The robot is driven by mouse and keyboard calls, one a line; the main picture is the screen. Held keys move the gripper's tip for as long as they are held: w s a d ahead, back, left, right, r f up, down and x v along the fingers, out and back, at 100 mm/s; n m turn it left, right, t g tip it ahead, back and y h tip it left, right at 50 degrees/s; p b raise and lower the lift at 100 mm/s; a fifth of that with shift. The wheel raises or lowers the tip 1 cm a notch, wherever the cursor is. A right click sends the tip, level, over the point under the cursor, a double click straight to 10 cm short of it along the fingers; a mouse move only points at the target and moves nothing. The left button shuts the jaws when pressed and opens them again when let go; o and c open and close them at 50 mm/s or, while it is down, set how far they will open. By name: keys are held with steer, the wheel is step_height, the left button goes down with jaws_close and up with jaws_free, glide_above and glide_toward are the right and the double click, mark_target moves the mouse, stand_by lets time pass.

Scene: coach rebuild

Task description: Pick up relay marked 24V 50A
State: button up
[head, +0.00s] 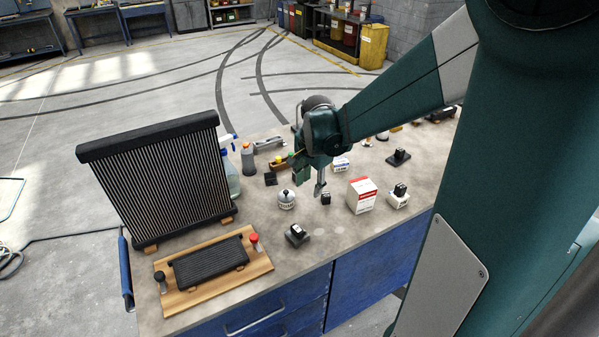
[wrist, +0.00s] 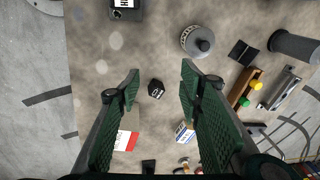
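A small black relay cube (head: 326,198) stands on the worktop just below my gripper (head: 319,187). In the wrist view this relay (wrist: 155,88) lies between and beyond the two open fingers of my gripper (wrist: 159,80), apart from both. It has a small white marking that I cannot read. Another black relay (head: 297,234) with a white label sits nearer the front edge; it is partly cut off in the wrist view (wrist: 125,8). A black relay (head: 400,188) stands on a white block, and another (head: 398,156) sits on a dark base farther back. No 24V 50A marking is legible.
A red-and-white box (head: 362,195) stands right of the cube, and a round pale-lidded pot (head: 286,199) stands left. A tall black radiator (head: 160,180) and a wooden board (head: 205,283) fill the left side. Bare worktop lies around the cube.

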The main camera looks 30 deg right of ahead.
mark_target(326, 194)
steer(key=w+d+f+m+p, duration=0.1)
steer(key=d+p, duration=0.1)
steer(key=d, duration=0.1)
steer(key=w+d+f+m+g+p, duration=0.1)
steer(key=d+m+p, duration=0.1)
steer(key=w+d+f+m+p, duration=0.1)
steer(key=d+f+m+p, duration=0.1)
steer(key=d, duration=0.1)
steer(key=shift+w+d+g+y, duration=0.15)
steer(key=shift+d+g+y, duration=0.15)
steer(key=shift+g, duration=0.1)
steer(key=shift+d+f+m+p, duration=0.3)
steer(key=shift+d+f+m, duration=0.15)
steer(key=shift+f+m, duration=0.15)
steer(key=shift+f, duration=1.25)
steer(key=shift+f, duration=0.15)
steer(key=shift+a+f+p, duration=0.15)
steer(key=shift+f+p, duration=0.15)
steer(key=shift+f, duration=2.15)
steer(key=c, duration=1)
